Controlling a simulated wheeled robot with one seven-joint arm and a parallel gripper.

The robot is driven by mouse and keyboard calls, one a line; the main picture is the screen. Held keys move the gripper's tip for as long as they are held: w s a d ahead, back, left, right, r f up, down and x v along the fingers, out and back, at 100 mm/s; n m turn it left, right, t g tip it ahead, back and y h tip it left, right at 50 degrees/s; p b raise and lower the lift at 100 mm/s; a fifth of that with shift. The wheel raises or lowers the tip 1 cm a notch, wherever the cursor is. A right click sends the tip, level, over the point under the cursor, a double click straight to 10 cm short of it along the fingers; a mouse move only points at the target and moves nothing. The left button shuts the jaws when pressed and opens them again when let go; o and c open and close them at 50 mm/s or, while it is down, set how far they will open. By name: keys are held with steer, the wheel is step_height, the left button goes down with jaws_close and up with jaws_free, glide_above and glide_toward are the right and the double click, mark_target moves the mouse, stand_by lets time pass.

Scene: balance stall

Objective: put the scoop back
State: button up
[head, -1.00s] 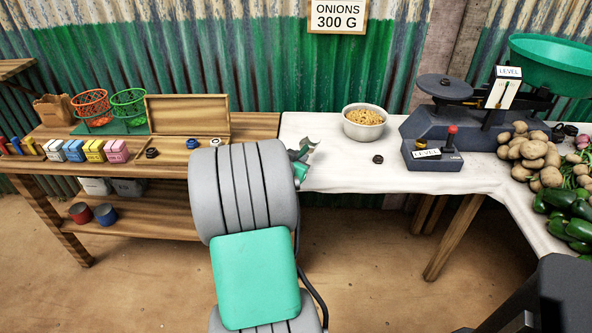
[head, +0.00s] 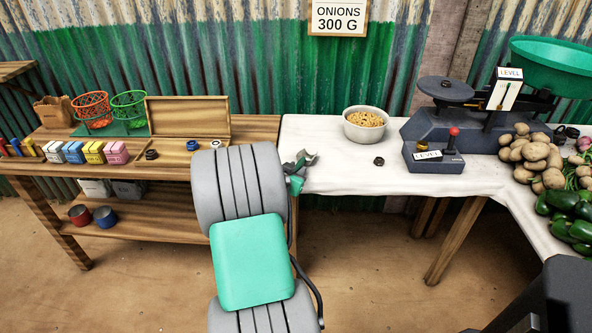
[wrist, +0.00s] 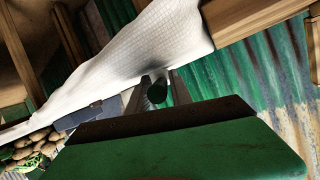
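My gripper (head: 297,168) is at the left end of the white-covered table, partly hidden behind my own arm. In the wrist view its two grey fingers (wrist: 157,84) close around a dark green, round-ended piece, which looks like the handle of the scoop (wrist: 157,93). The rest of the scoop is hard to make out; a small grey shape shows at the gripper in the head view. A pale bowl (head: 366,133) full of yellowish bits stands on the white cloth, right of my gripper and apart from it.
The white-covered table (head: 330,172) has free room around the bowl. A dark weight (head: 379,161) lies there; a scale (head: 450,125), potatoes (head: 535,152) and green vegetables stand right. The wooden table (head: 250,128) at left holds an open box (head: 187,115), baskets and coloured packets.

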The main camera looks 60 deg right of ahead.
steer(key=shift+a+r, duration=0.15)
steer(key=shift+r, duration=0.05)
steer(key=p+v, duration=0.1)
steer(key=v, duration=1.1)
steer(key=w+a+f+n+t+y, duration=0.1)
steer(key=w+a+n+y, duration=0.35)
steer(key=a, duration=0.75)
steer(key=w+a+f+n+t+y, duration=0.2)
steer(key=w+a+n+y, duration=0.25)
steer(key=a, duration=0.75)
steer(key=s+a+r+n+g+y, duration=0.1)
steer(key=s+a+n+y, duration=0.15)
steer(key=a+n, duration=0.45)
steer(key=s+a+n+g+y, duration=0.2)
steer(key=s+a+n, duration=0.1)
steer(key=a, duration=0.8)
steer(key=d+r+p, duration=0.5)
steer(key=r+p, duration=0.3)
steer(key=r, duration=0.1)
steer(key=a+r+t+p, duration=0.1)
steer(key=a+r+p, duration=0.3)
steer(key=r+p, duration=0.4)
step_height(320, 180, up, 2)
steer(key=shift+w+p, duration=0.2)
steer(key=shift+p, duration=0.2)
